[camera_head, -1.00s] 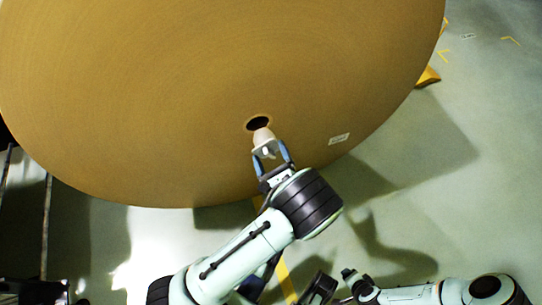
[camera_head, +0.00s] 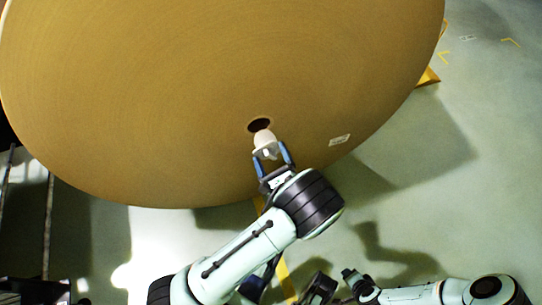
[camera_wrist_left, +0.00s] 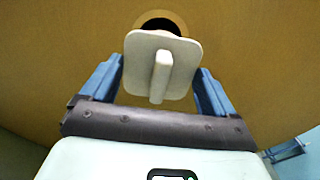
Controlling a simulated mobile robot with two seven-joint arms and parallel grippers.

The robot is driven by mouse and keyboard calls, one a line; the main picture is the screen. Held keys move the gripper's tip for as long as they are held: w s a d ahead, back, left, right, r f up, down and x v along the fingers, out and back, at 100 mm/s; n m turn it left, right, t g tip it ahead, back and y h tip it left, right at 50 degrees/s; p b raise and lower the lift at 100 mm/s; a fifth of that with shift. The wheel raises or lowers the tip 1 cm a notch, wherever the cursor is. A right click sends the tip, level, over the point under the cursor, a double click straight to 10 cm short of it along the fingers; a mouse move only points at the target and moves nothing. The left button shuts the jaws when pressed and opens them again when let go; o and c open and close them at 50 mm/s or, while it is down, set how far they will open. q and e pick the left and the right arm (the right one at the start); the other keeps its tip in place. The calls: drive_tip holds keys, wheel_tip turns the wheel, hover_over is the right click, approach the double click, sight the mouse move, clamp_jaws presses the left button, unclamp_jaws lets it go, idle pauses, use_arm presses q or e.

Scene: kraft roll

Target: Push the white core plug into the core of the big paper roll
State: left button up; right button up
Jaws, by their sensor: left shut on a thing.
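The big paper roll (camera_head: 200,80) fills the upper part of the head view, its brown flat face towards me. Its dark round core (camera_head: 259,125) shows low on that face, and also in the left wrist view (camera_wrist_left: 160,24). The white core plug (camera_head: 265,138) is in my left gripper (camera_head: 273,156), just below and in front of the core. In the left wrist view, the plug's square plate and upright grip bar (camera_wrist_left: 161,75) sit between the blue fingers and cover the lower part of the core. Whether the plug's nose touches the roll is hidden. My right gripper (camera_head: 350,280) is low in the head view, away from the roll; its jaws are too small to tell.
A white label (camera_head: 340,140) is on the roll's face, right of the core. A yellow wedge (camera_head: 429,77) lies by the roll's right edge. The pale floor at the right is clear. Dark rails (camera_head: 47,220) run at the far left.

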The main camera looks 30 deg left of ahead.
sight(267, 147)
use_arm(q)
drive_tip(key=shift+w+a, duration=0.3)
idle(0.4)
drive_tip(key=shift+w+a, duration=0.35)
drive_tip(key=shift+a, duration=0.1)
drive_tip(key=shift+w+a, duration=0.2)
idle(0.3)
drive_tip(key=shift+w+a, duration=0.45)
drive_tip(key=shift+a, duration=0.1)
drive_tip(key=shift+w+a, duration=0.1)
drive_tip(key=shift+a, duration=0.05)
idle(0.3)
drive_tip(key=shift+w+a, duration=0.5)
drive_tip(key=shift+a, duration=0.05)
drive_tip(key=shift+w+a, duration=0.3)
drive_tip(key=shift+a, duration=0.1)
idle(0.3)
drive_tip(key=shift+w+a, duration=0.25)
